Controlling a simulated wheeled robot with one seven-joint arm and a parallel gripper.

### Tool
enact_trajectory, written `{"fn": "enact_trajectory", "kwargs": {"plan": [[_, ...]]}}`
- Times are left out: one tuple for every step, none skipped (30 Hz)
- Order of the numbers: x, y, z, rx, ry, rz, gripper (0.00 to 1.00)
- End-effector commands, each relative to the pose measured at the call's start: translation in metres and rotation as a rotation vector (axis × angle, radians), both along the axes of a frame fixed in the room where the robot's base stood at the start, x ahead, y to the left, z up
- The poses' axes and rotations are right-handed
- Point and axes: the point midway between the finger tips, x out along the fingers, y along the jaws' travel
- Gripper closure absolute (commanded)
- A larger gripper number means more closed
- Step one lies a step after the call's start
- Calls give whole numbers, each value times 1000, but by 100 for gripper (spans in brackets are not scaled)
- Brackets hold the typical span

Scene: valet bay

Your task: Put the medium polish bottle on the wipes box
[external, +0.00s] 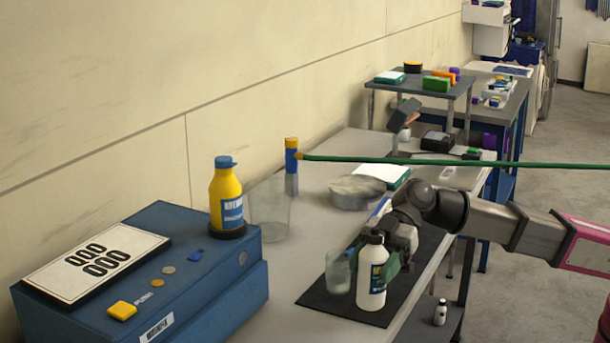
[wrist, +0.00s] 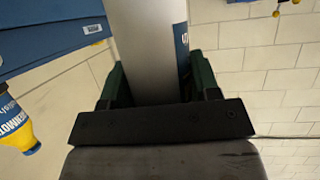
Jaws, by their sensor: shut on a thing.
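My gripper (external: 388,262) is shut on a white bottle (external: 371,292) with a black cap and a blue label, which I take to be the medium polish bottle. The bottle is upright over the black mat (external: 325,295); I cannot tell if its base touches. In the wrist view, the gripper's dark green fingers (wrist: 158,85) sit on both sides of the pale bottle body (wrist: 148,45). A white-topped green box (external: 385,172) lies further back on the bench, possibly the wipes box; no wording on it is readable.
A clear cup (external: 338,272) stands just left of the bottle. A yellow bottle (external: 226,195) stands on a large blue case (external: 195,300) at left. A clear bin (external: 268,210), a blue-and-orange can (external: 291,168) and a grey cloth-like heap (external: 355,192) are behind. A green pole (external: 450,162) crosses the picture.

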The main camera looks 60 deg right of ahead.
Motion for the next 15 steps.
{"fn": "enact_trajectory", "kwargs": {"plan": [[4,-15,3,2,-1,-18,77],[8,-24,5,2,-2,-30,77],[12,-37,9,2,-1,-45,77],[16,-48,12,2,-1,-58,77],[19,-59,14,2,-1,-72,77],[24,-74,17,2,-1,-91,77],[27,-84,20,2,-1,-104,77],[30,-95,22,3,-1,-118,77],[34,-110,26,3,-2,-136,77],[36,-121,28,3,-1,-150,77],[39,-131,30,3,-1,-164,77],[42,-146,33,4,-1,-182,77],[44,-156,35,3,-1,-195,77],[45,-167,38,3,-1,-209,77],[48,-181,41,4,-2,-228,77]]}}
